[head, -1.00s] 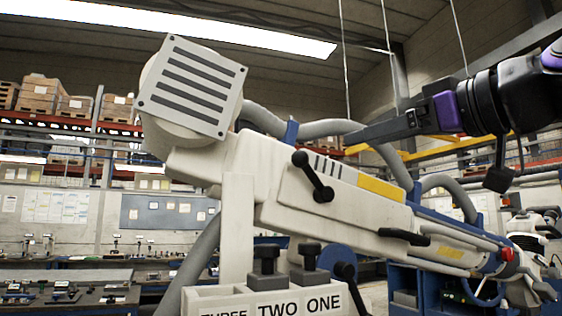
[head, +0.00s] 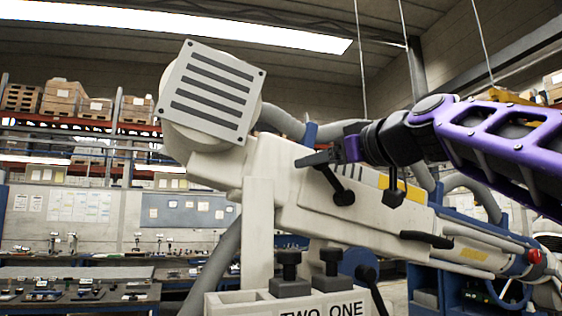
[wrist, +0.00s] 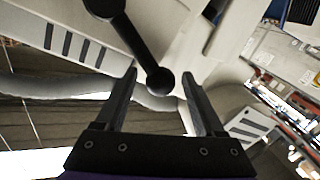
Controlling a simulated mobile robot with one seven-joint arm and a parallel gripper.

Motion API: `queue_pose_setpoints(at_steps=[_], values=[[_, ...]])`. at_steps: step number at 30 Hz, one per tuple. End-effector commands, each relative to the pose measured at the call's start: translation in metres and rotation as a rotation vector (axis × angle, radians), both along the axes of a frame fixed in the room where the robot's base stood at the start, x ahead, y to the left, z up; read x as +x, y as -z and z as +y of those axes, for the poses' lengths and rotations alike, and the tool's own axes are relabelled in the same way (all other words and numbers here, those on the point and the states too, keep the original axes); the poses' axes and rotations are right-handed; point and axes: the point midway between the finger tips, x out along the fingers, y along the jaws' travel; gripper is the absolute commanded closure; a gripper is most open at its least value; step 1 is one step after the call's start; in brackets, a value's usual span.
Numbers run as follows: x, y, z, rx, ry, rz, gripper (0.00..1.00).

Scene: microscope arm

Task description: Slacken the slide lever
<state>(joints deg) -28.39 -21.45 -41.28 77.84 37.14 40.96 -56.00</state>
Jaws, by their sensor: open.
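A black lever (head: 339,184) with ball ends sits on the side of the cream microscope arm (head: 300,222); it looks like the slide lever, though no label says so. In the head view it slants down to the right, and my gripper (head: 305,160) covers its upper end. In the wrist view the lever (wrist: 140,40) runs down between my fingers, its ball end (wrist: 160,80) lying in the gap near the fingertips. My gripper (wrist: 159,76) is open, with a gap on each side of the ball. Depth to the ball is hard to judge.
A black handle (head: 427,239) and a red knob (head: 535,257) sit further down the arm. A white box (head: 240,304) with two dark clamps (head: 290,266) stands below. A striped square plate (head: 212,92) caps the upper end. A grey hose (head: 284,121) runs behind.

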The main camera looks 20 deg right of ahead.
Motion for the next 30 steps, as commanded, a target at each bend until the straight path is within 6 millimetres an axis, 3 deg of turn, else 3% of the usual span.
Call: queue_pose_setpoints(at_steps=[10, 22, 30], values=[[0.0039, 0.0001, 0.0011, -0.001, 0.000, 0.000, 0.29], [0.0037, 0.0002, 0.0009, 0.000, 0.000, 0.000, 1.00], [0.0037, 0.0003, 0.0009, 0.000, 0.000, 0.000, 1.00]])
